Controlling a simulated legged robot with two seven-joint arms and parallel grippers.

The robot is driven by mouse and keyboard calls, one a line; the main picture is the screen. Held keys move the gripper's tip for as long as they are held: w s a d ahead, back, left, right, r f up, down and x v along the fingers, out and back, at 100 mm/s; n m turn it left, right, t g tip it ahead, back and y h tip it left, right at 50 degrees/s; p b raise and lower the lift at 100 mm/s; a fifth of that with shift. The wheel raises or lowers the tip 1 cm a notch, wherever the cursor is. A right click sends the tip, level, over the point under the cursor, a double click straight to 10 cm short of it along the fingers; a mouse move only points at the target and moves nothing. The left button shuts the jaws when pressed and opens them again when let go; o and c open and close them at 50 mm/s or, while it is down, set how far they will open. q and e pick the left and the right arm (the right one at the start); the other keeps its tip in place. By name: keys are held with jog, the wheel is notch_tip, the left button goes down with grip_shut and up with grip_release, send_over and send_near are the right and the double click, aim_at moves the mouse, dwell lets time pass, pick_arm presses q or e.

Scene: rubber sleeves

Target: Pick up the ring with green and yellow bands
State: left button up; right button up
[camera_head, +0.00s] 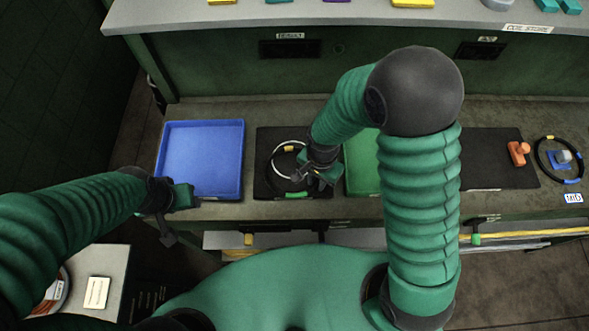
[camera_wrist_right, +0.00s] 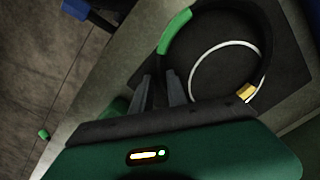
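The black ring with green and yellow bands lies on a dark mat (camera_head: 263,189) in the head view; its green band (camera_head: 297,194) is at the near side and its yellow band (camera_head: 290,148) at the far side. In the right wrist view the green band (camera_wrist_right: 177,32) is at the upper left and the yellow band (camera_wrist_right: 245,91) at the lower right. My right gripper (camera_head: 323,182) is low at the ring's right side, fingers (camera_wrist_right: 159,76) apart; I cannot tell whether they straddle the rim. My left gripper (camera_head: 182,207) is by the blue tray's near edge, its opening unclear.
A white circle (camera_head: 271,164) shows inside the ring. A blue tray (camera_head: 240,163) stands left of the mat and a green tray (camera_head: 357,170) right of it, partly behind my arm.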

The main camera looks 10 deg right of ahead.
jog(key=shift+a, duration=0.55)
grip_shut()
jog(key=shift+a, duration=0.6)
jog(key=shift+d, duration=0.95)
jog(key=shift+a+r, duration=0.1)
jog(key=shift+a, duration=0.65)
jog(key=shift+d, duration=0.45)
pick_arm(q)
jog(key=shift+w+a, duration=0.1)
jog(key=shift+a, duration=0.3)
pick_arm(e)
jog(key=shift+d+r, duration=0.1)
